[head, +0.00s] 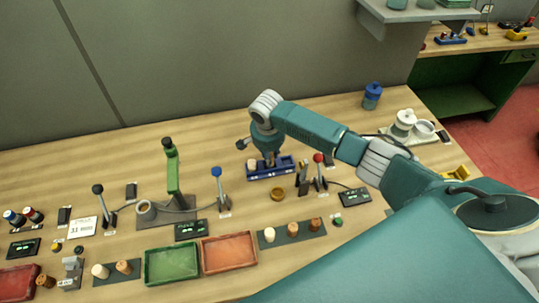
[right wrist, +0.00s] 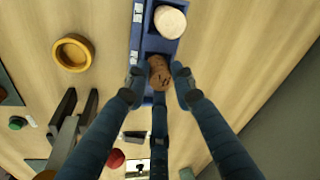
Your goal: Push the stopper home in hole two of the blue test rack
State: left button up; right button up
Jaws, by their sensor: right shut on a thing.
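The blue test rack (head: 258,175) stands on the bench below my right gripper (head: 270,158). In the right wrist view the rack (right wrist: 136,36) runs up the picture, with a pale stopper (right wrist: 170,21) standing in its upper part. My right gripper (right wrist: 158,75) is shut on a brown cork stopper (right wrist: 160,73), its fingers around the cork's sides. The cork is at the rack, beside the pale stopper; how deep it sits in a hole is hidden by the fingers. The hole numbers are too small to read. My left gripper is not in view.
A round yellow-brown dish (right wrist: 73,52) lies beside the rack. A blue-knobbed lever (head: 217,172) and a red-knobbed lever (head: 318,158) stand on either side. A dark strip (head: 292,232) with several stoppers, a green tray (head: 172,281) and an orange tray (head: 229,266) lie in front.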

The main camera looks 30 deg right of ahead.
jog(key=shift+f, duration=0.7)
dwell(0.5)
jog(key=o, duration=0.8)
jog(key=shift+r, duration=0.15)
jog(key=v, duration=1.1)
jog(key=shift+r, duration=0.35)
jog(key=shift+a, duration=0.1)
